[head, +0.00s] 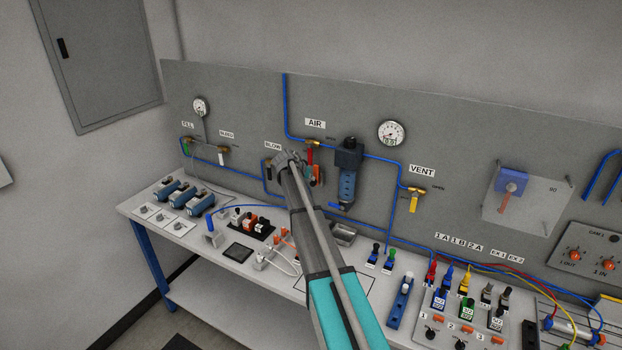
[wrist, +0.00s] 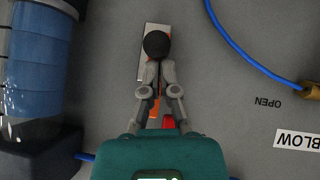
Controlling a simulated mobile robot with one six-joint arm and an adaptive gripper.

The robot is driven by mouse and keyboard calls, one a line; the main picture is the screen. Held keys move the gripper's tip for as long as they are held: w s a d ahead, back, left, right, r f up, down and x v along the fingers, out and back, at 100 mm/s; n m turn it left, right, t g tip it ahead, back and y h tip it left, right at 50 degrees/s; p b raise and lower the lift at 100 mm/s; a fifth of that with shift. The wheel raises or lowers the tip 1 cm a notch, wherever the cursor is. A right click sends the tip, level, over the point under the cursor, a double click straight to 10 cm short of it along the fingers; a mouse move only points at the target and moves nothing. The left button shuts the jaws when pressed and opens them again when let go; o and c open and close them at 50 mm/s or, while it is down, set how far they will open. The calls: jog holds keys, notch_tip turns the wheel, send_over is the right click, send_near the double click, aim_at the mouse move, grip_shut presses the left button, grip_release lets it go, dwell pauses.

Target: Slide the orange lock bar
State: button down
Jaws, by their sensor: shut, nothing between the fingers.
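My gripper (head: 287,157) is up at the wall panel, below the AIR label and beside the BLOW label. In the wrist view, my gripper (wrist: 157,72) is shut and empty, its fingertips pointing at a round black knob (wrist: 157,43) in front of a pale plate (wrist: 147,68). Whether the tips touch the knob I cannot tell. An orange piece, apparently the orange lock bar (wrist: 155,107), shows between my fingers, partly hidden by them. Orange also shows just right of my gripper in the head view (head: 319,173). A red valve handle (wrist: 168,122) lies close to it.
The blue filter unit (head: 347,185) stands right of my gripper and shows large at the left in the wrist view (wrist: 37,60). A blue hose (wrist: 240,50) curves at the right there. The bench (head: 240,267) below carries several fittings and switches.

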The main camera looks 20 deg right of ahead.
notch_tip(320, 180, down, 3)
jog(key=shift+r+b, duration=0.1)
jog(key=shift+b, duration=0.95)
jog(key=shift+s, duration=0.1)
jog(key=shift+r, duration=0.1)
jog(key=w+d+r+p+v, duration=0.1)
jog(key=r+p+v, duration=0.1)
jog(key=p+v, duration=0.9)
jog(key=shift+a+r, duration=0.4)
jog(key=shift+r, duration=0.25)
